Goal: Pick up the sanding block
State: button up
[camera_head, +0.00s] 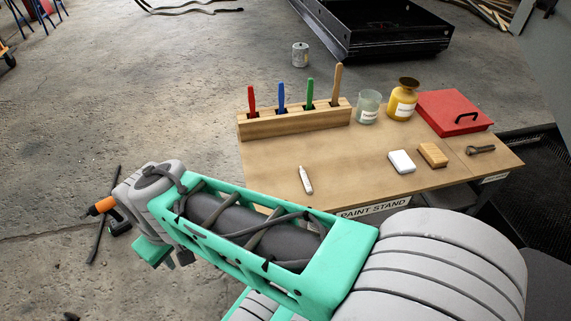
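Two small blocks lie near the right front of the wooden paint stand (330,165). One is a tan, wood-coloured block (433,155) with rounded corners, and it looks like the sanding block. The other is a white block (401,162) just to its left, with a narrow gap between them. Both lie flat, and nothing covers them. My green and grey arm crosses the lower part of the view, in front of the stand. I cannot make out my gripper's fingers in this view.
A rack (295,121) of colour-handled tools stands at the back left of the stand. A dark metal tool (481,150) lies to the right. A white tube (306,180) lies left.

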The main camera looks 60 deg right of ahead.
aim_at(431, 152)
jog(key=z, duration=4.4)
